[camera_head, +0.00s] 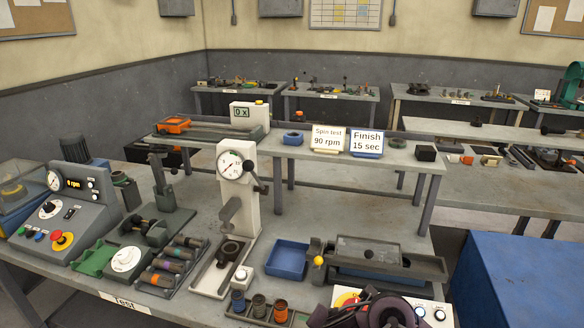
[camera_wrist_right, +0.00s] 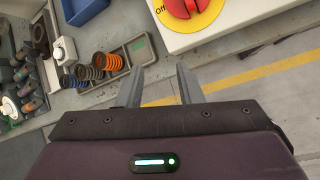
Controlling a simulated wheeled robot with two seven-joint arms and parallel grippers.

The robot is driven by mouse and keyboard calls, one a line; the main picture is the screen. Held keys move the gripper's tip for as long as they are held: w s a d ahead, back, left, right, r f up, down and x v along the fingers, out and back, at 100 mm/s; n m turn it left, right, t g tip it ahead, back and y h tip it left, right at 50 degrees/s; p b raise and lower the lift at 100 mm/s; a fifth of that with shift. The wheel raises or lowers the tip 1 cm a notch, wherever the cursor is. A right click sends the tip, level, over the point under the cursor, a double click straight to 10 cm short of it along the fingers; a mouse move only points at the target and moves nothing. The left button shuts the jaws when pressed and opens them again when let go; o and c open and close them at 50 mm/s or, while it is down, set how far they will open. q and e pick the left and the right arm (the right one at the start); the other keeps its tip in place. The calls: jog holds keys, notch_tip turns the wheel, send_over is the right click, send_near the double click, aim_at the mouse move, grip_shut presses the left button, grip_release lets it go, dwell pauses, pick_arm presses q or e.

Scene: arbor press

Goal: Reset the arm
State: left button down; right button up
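The arbor press (camera_head: 238,196) is a white upright column with a round dial gauge (camera_head: 229,163) at its top, in the middle of the bench. Its dark lever with a round knob (camera_head: 263,188) slants down to the right of the column. My right gripper (camera_wrist_right: 158,80) is open and empty, its two fingers apart above the floor by the bench's front edge. In the head view, only my dark right wrist shows at the bottom right, well away from the lever. My left gripper is in neither view.
Coil springs (camera_wrist_right: 105,68) sit in a tray near the right gripper. A box with a red and yellow rotary switch (camera_wrist_right: 187,8) stands close by. A blue tray (camera_head: 288,258) lies right of the press. A raised shelf (camera_head: 330,150) runs behind it.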

jog(key=s+a+m+g+y, duration=0.1)
jog(key=s+m+y, duration=0.1)
jog(key=s+m, duration=0.9)
jog(key=s+d+f+m+g+h, duration=0.1)
jog(key=s+d+m+g, duration=0.1)
jog(key=s+d+m, duration=0.45)
jog(key=s+d+f+m+g, duration=0.15)
jog(key=d+m, duration=0.25)
jog(key=m, duration=0.5)
notch_tip(320, 180, down, 33)
jog(key=s+b, duration=0.3)
jog(key=s+d+f+g+b, duration=0.2)
jog(key=s+d+f, duration=0.1)
jog(key=s+f, duration=1.5)
jog(key=shift+s+d+f+h+b, duration=0.3)
jog(key=shift+s+d+f+b, duration=0.1)
jog(key=shift+f, duration=0.4)
